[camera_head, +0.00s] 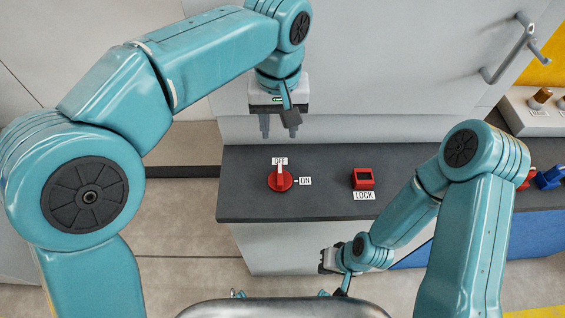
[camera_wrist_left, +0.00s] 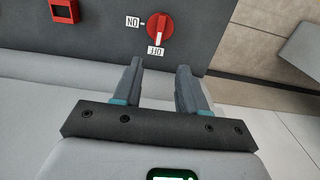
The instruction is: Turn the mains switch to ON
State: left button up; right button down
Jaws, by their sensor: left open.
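The mains switch (camera_head: 280,178) is a red round knob with a pale pointer bar, on the dark grey counter top. Its bar points at the OFF label (camera_head: 279,161); the ON label (camera_head: 305,181) lies to its right. The switch also shows in the left wrist view (camera_wrist_left: 159,29), beyond the fingertips. My left gripper (camera_head: 279,134) is open and empty, fingers pointing down, behind the switch and apart from it. It also shows in the left wrist view (camera_wrist_left: 158,65). My right gripper (camera_head: 333,270) is low in front of the counter; its fingers are not clear.
A red LOCK block (camera_head: 363,179) with a dark window sits right of the switch. The dark counter top (camera_head: 330,208) is bare around both. A grey panel with a handle (camera_head: 507,50) stands behind. My right arm covers the counter's right part. Red and blue parts lie farther right.

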aim_at(280, 174)
pick_arm(q)
jog(key=f, duration=1.5)
jog(key=shift+s+d, duration=0.1)
jog(key=shift+s, duration=0.1)
jog(key=shift+f, duration=0.55)
grip_shut()
